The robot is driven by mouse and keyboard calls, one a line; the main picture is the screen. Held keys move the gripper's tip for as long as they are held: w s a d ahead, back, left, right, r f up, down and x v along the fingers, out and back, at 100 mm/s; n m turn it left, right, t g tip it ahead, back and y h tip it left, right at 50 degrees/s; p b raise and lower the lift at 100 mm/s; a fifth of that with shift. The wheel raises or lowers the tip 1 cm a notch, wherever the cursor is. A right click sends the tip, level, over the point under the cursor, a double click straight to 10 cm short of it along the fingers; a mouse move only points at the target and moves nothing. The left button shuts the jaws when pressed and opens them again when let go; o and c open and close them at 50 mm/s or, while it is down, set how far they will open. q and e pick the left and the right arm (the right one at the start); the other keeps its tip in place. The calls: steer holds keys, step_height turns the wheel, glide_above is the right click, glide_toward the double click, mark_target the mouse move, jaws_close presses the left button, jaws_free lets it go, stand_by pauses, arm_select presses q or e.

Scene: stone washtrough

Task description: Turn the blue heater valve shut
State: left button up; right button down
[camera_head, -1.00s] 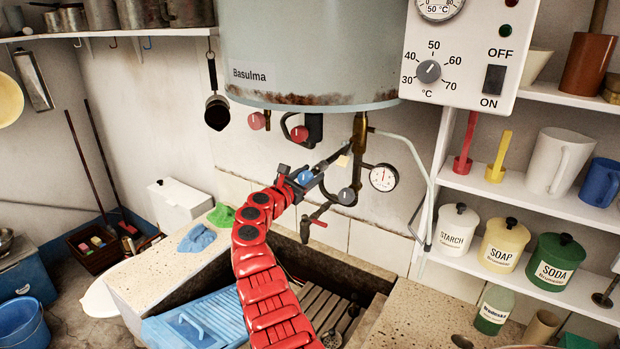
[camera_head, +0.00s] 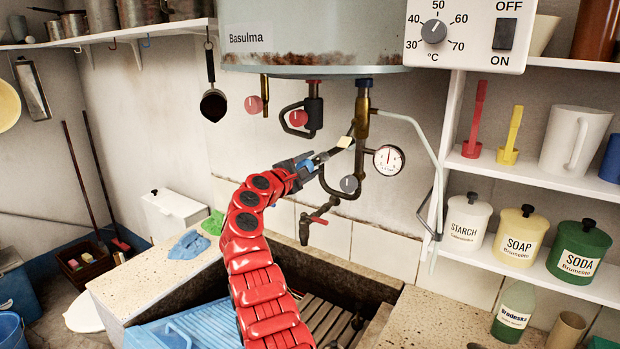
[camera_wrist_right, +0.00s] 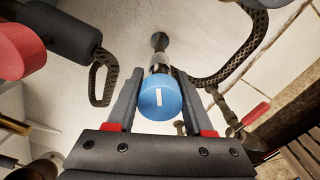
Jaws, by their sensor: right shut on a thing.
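The blue heater valve knob (camera_wrist_right: 159,101) sits between the fingers of my right gripper (camera_wrist_right: 158,98) in the wrist view. The gripper is shut on it, one finger on each side. A white mark on the knob's face stands nearly upright in that view. The knob's metal stem runs behind it towards the wall. In the head view my red right arm reaches up to the pipes under the boiler. There the right gripper (camera_head: 309,164) covers most of the blue knob (camera_head: 306,165). My left gripper is not in view.
A grey knob (camera_head: 348,184) and a pressure gauge (camera_head: 388,160) are close on the right. A red-handled tap (camera_head: 318,220) is below. The boiler (camera_head: 310,35) hangs above.

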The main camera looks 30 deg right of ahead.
steer(key=m+b, duration=0.2)
steer(key=m, duration=0.1)
steer(key=shift+f+b, duration=0.1)
steer(key=shift+b, duration=0.25)
steer(key=shift+r+m+b, duration=0.25)
steer(key=shift+m+b, duration=0.45)
steer(key=shift+m, duration=0.9)
steer(key=c, duration=0.7)
jaws_free()
steer(key=o, duration=0.4)
steer(key=shift+f, duration=0.1)
steer(key=shift+a, duration=0.1)
